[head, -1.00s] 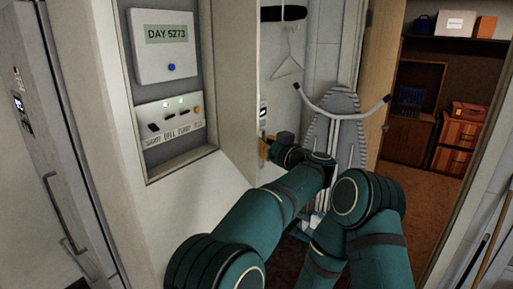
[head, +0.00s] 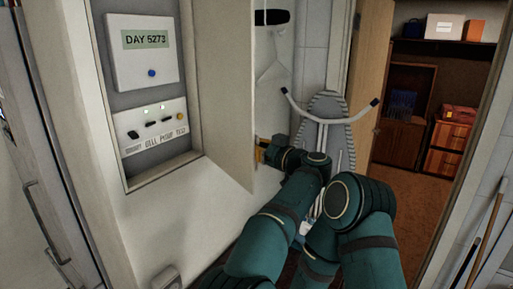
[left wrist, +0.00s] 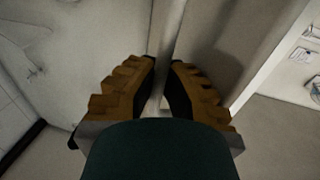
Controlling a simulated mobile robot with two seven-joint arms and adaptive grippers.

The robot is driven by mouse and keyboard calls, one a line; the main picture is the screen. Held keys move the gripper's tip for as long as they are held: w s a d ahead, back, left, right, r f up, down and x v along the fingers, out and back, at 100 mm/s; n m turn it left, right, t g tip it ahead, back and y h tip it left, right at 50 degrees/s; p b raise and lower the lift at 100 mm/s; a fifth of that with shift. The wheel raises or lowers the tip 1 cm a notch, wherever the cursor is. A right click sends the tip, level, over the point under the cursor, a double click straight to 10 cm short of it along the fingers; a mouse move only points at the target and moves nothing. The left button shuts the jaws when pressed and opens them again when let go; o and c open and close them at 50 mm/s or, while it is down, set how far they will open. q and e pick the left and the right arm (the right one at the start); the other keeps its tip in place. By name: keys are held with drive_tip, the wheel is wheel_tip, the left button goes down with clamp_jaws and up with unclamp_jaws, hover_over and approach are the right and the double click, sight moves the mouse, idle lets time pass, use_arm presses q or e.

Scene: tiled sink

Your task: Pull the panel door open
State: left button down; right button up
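The panel door (head: 225,90) is a plain pale slab in the head view. It stands swung out at the right side of the wall recess, so the recess is exposed. My left gripper (head: 261,152) is at the door's free edge, on its lower part. In the left wrist view, the two brown, stepped fingers (left wrist: 163,80) are close together on either side of a thin pale upright edge, and look shut on it. The far finger is mostly hidden by the door in the head view. My right gripper is not in view.
The recess holds a white box with a day display (head: 144,52) and a switch panel (head: 155,128). An ironing board (head: 326,110) and a hanger (head: 270,65) are behind the door. A doorway to shelves (head: 425,95) opens at right. A metal door handle (head: 45,220) is at left.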

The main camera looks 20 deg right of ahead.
use_arm(q)
drive_tip(key=shift+s+d, duration=0.1)
drive_tip(key=c, duration=1.3)
unclamp_jaws()
drive_tip(key=shift+s+d, duration=0.1)
drive_tip(key=shift+r, duration=0.1)
